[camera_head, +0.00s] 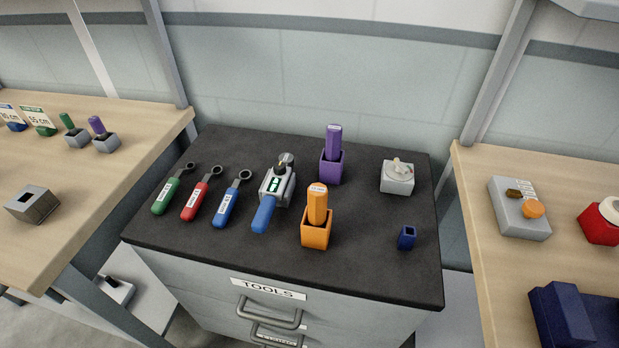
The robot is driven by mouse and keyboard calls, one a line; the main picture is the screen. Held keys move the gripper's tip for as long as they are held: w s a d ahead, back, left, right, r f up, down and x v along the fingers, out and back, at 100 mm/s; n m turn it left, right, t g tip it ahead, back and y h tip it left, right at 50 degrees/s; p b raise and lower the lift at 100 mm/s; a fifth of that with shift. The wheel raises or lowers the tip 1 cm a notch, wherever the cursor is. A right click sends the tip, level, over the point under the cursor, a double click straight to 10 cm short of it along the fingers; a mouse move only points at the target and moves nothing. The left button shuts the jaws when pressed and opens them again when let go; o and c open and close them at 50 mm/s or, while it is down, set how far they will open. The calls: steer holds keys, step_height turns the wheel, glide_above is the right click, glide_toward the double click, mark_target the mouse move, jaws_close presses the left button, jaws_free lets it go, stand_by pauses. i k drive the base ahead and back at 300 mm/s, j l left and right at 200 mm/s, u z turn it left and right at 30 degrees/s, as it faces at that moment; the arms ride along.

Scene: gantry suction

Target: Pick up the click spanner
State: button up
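Several tools lie on the black top of the tool cabinet (370,268). A blue-handled tool (264,213) sits at a grey block with a small green display (277,186), its handle pointing to the front; this may be the click spanner, but I cannot read a label that says so. To its left lie three ring-ended spanners side by side: green (165,196), red (195,201) and blue (226,206), each with a white label. My gripper is not in view.
A purple tool in a holder (331,165), an orange one in a holder (316,232), a white-grey block (397,178) and a small blue holder (407,237) share the cabinet top. Wooden benches (120,150) (478,185) stand left and right. The front right top is clear.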

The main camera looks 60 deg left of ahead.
mark_target(273, 188)
steer(key=u, duration=2.15)
steer(key=i+j, duration=0.1)
steer(key=j, duration=0.25)
steer(key=i+j, duration=0.1)
steer(key=j, duration=0.2)
steer(key=i+j, duration=0.1)
steer(key=j, duration=0.25)
